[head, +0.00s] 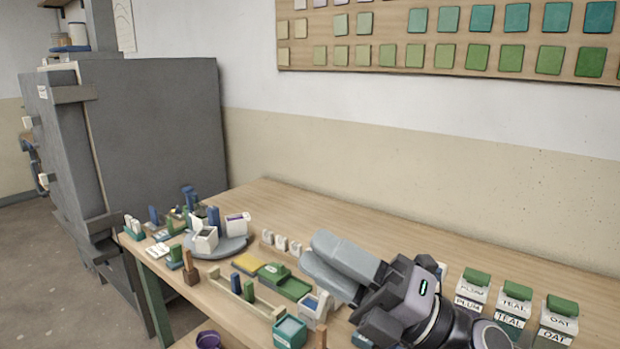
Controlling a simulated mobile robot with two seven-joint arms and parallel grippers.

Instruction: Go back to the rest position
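My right gripper (311,248) is over the middle front of the table (400,235), pointing left and away. Its two grey fingers lie side by side with no visible gap, and nothing shows between them. Its arm comes in from the lower right. My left gripper is not in view.
A grey round stand (232,246) holds a white box. The table's back strip is clear. A grey kiln-like cabinet (165,140) stands left.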

